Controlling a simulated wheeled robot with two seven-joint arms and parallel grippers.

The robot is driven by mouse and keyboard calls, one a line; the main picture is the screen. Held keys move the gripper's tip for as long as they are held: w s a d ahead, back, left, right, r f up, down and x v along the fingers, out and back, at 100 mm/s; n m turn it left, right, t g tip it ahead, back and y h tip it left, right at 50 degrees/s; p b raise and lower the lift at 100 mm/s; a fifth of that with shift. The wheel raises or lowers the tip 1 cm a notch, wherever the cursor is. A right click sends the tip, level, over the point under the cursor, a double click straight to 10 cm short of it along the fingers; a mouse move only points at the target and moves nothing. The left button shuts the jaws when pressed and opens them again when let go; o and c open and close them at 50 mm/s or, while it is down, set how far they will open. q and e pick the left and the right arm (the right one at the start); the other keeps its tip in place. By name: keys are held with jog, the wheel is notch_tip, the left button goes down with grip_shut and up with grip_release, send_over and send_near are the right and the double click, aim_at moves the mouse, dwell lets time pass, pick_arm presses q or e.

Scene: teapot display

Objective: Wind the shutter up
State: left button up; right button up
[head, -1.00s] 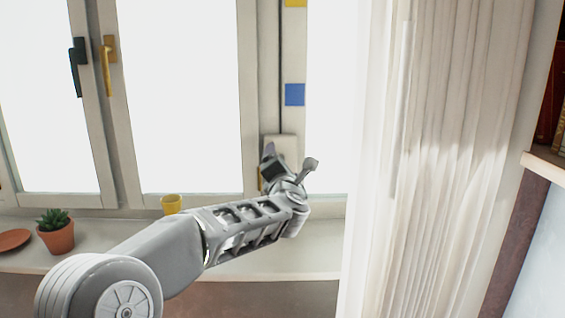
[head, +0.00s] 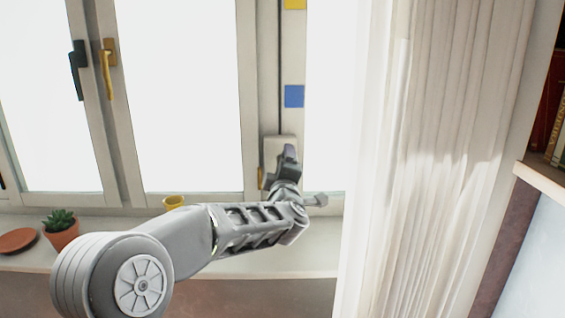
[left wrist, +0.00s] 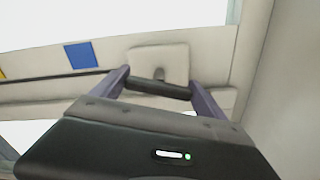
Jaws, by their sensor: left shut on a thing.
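The shutter winder is a pale box (head: 272,146) on the window frame, with a thin dark cord or rod (head: 280,60) running up from it. In the left wrist view the box (left wrist: 145,58) has a small dark stub and a dark round crank grip (left wrist: 157,88) in front of it. My left gripper (head: 288,158) is in front of the box and hides part of it. In the left wrist view my left gripper's fingers (left wrist: 158,90) are shut on the two ends of the crank grip. The shutter itself is not clearly visible; the panes are bright white.
White curtains (head: 440,150) hang on the right. Window handles, one dark (head: 77,68) and one yellow (head: 106,68), are at the left.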

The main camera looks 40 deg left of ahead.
pick_arm(q)
jog(key=m+p, duration=0.2)
jog(key=m, duration=0.2)
jog(key=shift+f+m, duration=0.1)
jog(key=shift+m, duration=0.2)
jog(key=shift+f+m+p, duration=0.1)
jog(key=shift+m+p, duration=0.7)
jog(key=shift+m, duration=0.4)
jog(key=shift+f, duration=0.1)
jog(key=o, duration=1.3)
jog(key=shift+c, duration=0.2)
jog(key=shift+s, duration=0.1)
jog(key=v, duration=0.7)
jog(key=shift+s+d, duration=0.25)
